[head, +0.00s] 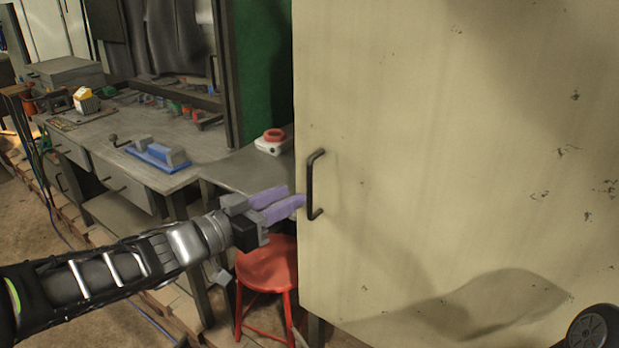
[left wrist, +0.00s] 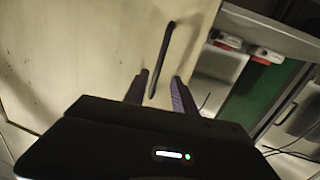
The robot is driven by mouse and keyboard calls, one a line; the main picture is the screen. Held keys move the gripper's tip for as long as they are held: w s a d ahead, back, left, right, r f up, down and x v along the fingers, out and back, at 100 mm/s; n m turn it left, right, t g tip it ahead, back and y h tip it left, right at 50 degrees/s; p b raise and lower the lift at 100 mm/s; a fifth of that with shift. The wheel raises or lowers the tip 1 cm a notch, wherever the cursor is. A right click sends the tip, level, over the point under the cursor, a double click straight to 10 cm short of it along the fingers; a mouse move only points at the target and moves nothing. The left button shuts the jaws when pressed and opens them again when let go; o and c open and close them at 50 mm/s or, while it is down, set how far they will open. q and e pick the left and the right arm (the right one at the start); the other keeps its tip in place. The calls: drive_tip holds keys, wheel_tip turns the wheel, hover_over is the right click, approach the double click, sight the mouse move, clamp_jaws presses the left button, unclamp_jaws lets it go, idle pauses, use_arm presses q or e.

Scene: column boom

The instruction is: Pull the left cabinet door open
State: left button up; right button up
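The cabinet door (head: 440,150) is a large, worn cream panel filling the right of the head view. Its black bar handle (head: 311,185) stands upright near the door's left edge. My left gripper (head: 296,200) comes in from the left, its purple fingers just beside the handle's lower part. In the left wrist view the handle (left wrist: 160,60) shows ahead, with its lower end between the tips of the two spread fingers (left wrist: 158,82). The fingers are open and not closed on the bar. Whether they touch it cannot be told. The door looks closed. My right gripper is not in view.
A red stool (head: 268,265) stands below my left gripper. A grey workbench (head: 185,135) with a blue tool (head: 157,155) and other items runs along the left. A white and red device (head: 272,143) sits on the bench near the door's edge.

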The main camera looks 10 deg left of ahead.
use_arm(q)
drive_tip(key=r, duration=0.1)
drive_tip(key=s+r, duration=0.1)
drive_tip(key=r+m, duration=0.1)
drive_tip(key=shift+s+a+h, duration=0.25)
drive_tip(key=shift+h, duration=0.05)
drive_tip(key=x, duration=0.7)
drive_tip(key=shift+w+d+r, duration=0.1)
drive_tip(key=shift+w+d, duration=0.05)
drive_tip(key=shift+w, duration=0.25)
drive_tip(key=shift+c, duration=0.3)
clamp_jaws()
idle(0.7)
